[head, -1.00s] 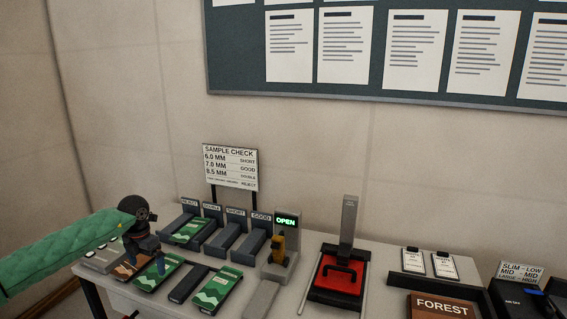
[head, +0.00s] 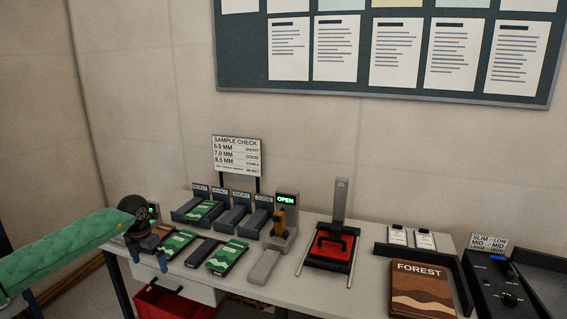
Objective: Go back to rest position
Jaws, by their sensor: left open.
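My left arm, in a green sleeve, comes in from the left in the head view. My left gripper (head: 148,262) is at the left end of the table (head: 285,291), over its front-left corner beside the green packs; it is open and I see nothing held in it. A green pack (head: 227,257) and another green pack (head: 172,244) lie flat near it, with a dark block (head: 201,252) between them. My right gripper does not show.
A sample check sign (head: 237,155), labelled bins (head: 233,217), an OPEN gauge (head: 285,220) and a red press (head: 330,247) stand on the table. A FOREST book (head: 421,290) and a dark control box (head: 505,290) are at right. A red crate (head: 172,303) is below.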

